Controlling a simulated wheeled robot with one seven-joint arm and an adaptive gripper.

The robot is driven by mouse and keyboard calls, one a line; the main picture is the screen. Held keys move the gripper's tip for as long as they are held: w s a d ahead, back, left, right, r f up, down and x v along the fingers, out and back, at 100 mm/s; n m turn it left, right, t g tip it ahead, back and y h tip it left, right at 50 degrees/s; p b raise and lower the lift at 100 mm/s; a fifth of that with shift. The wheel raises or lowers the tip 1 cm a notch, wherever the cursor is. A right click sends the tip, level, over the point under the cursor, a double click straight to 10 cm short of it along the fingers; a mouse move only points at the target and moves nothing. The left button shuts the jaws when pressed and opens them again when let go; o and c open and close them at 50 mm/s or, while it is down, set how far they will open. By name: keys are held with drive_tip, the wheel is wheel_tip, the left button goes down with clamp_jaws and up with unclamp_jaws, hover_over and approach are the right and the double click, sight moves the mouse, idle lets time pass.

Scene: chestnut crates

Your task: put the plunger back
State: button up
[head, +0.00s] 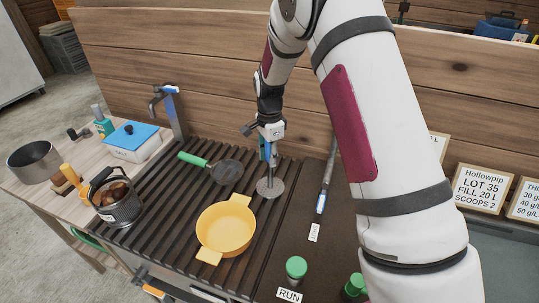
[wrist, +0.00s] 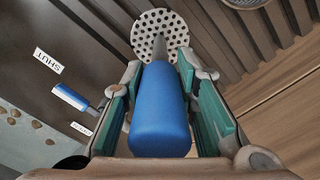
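The plunger has a thick blue handle (wrist: 158,115), a thin grey shaft and a round perforated disc (wrist: 160,32). In the head view its disc (head: 270,187) is at the bottom, over the right part of the slatted rack, and the plunger is about upright. I cannot tell whether the disc touches the slats. My gripper (head: 267,140) is above it, pointing down. In the wrist view the two teal-padded fingers of my gripper (wrist: 162,72) lie against both sides of the blue handle, shut on it. The fingers partly hide the handle in the head view.
A yellow two-handled pot (head: 226,228) and a green-handled skimmer (head: 222,171) lie on the slatted rack (head: 165,215). A bucket of chestnuts (head: 119,208) and a tap (head: 168,105) are at left. A blue-handled lever (head: 322,200) and green-capped knob (head: 296,268) are at right.

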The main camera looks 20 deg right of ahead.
drive_tip(key=o, duration=0.4)
drive_tip(key=shift+r, duration=0.1)
wheel_tip(320, 180, up, 11)
drive_tip(key=shift+f+b, duration=0.1)
drive_tip(key=shift+b, duration=0.45)
drive_tip(key=shift+s+r, duration=0.15)
drive_tip(key=shift+r, duration=0.8)
drive_tip(key=s+r+n+t, duration=0.3)
drive_tip(key=s+r+n, duration=0.5)
drive_tip(key=s+r, duration=0.75)
drive_tip(key=s+f+n, duration=0.1)
drive_tip(key=s+n, duration=0.1)
drive_tip(key=s, duration=0.3)
drive_tip(key=s+f+n+t, duration=0.1)
drive_tip(key=s+n, duration=0.2)
drive_tip(key=s, duration=0.3)
drive_tip(key=s+n+t, duration=0.1)
drive_tip(key=s+n, duration=0.2)
drive_tip(key=s, duration=0.3)
drive_tip(key=shift+s+d+f, duration=0.2)
drive_tip(key=shift+d+f, duration=0.05)
drive_tip(key=shift+f, duration=0.15)
